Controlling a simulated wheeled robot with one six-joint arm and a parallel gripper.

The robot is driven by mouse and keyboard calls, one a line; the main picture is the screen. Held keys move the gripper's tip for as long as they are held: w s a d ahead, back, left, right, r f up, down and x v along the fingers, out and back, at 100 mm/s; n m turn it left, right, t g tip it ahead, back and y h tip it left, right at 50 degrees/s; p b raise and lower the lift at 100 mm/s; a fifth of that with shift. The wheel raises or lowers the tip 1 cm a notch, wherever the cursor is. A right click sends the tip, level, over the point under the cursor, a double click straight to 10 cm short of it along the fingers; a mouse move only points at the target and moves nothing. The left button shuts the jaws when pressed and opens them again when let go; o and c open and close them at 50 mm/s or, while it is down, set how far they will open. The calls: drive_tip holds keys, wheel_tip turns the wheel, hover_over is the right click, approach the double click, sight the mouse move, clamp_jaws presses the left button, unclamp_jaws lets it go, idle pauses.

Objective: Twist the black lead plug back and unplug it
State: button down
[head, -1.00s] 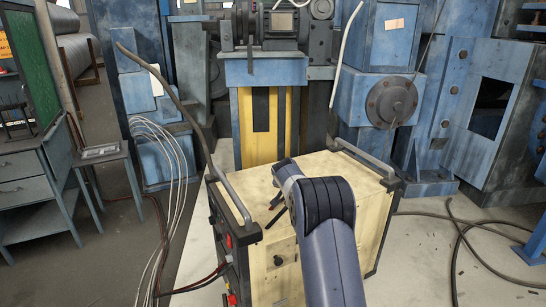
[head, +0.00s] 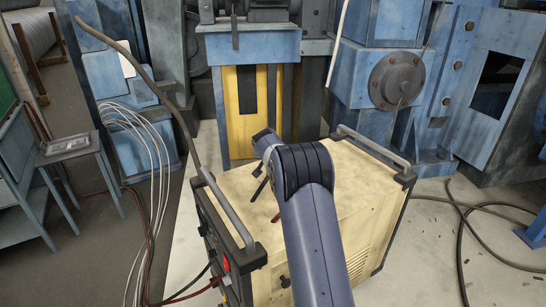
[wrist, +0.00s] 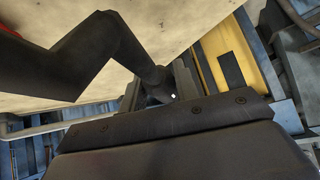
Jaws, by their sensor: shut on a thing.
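The cream box-shaped machine (head: 350,220) stands on the floor in the head view, its dark front panel at left. A red part (head: 226,264) and black and red leads show on that panel. My arm reaches over the box top and hides most of my gripper there; thin dark pieces (head: 262,188) show beside it.
Grey handles (head: 225,210) run along both top edges of the box. White cables (head: 155,175) hang at left. A small grey table (head: 68,150) stands further left. Blue machinery (head: 380,80) fills the back. Black cables (head: 462,235) lie on the floor at right.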

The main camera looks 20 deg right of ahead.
drive_tip(key=shift+f+b, duration=1.15)
drive_tip(key=shift+f, duration=1.4)
drive_tip(key=c, duration=1)
unclamp_jaws()
drive_tip(key=b+v, duration=0.1)
drive_tip(key=v, duration=0.9)
drive_tip(key=shift+s+a+r+b, duration=0.15)
drive_tip(key=shift+s+r+b, duration=0.1)
drive_tip(key=shift+r+b, duration=0.1)
drive_tip(key=p+x, duration=0.1)
drive_tip(key=x, duration=1)
drive_tip(key=shift+p, duration=0.4)
wheel_tip(320, 180, up, 3)
drive_tip(key=shift+f+p, duration=0.2)
drive_tip(key=shift+p, duration=0.45)
drive_tip(key=shift+r, duration=0.55)
